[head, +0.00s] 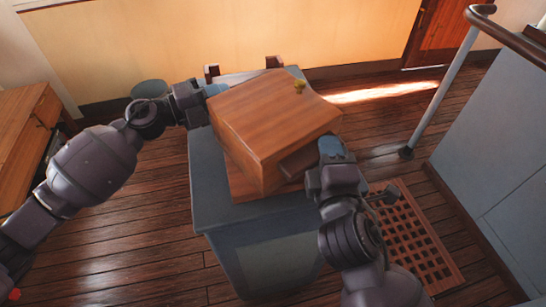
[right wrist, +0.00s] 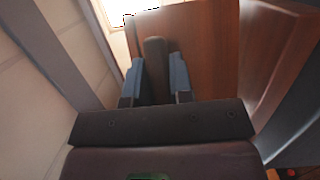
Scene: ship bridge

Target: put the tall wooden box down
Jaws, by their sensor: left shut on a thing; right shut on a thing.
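The tall wooden box (head: 270,115) is over a grey-blue stand (head: 212,190), turned at an angle to it. A lower wooden piece (head: 240,185) shows beneath it; I cannot tell whether the box touches it. My left gripper (head: 216,90) is at the box's left side, shut on it, its fingertips partly hidden. My right gripper (head: 333,150) is at the right side beside a dark bar (head: 303,160). In the right wrist view the two blue fingers of the right gripper (right wrist: 155,82) close around a dark upright bar (right wrist: 155,65) against the box's wooden face (right wrist: 205,50).
A wooden floor grating (head: 415,240) and a grey cabinet with a railing (head: 440,90) stand right. A wooden desk (head: 25,135) is at the left. Open plank floor lies front left.

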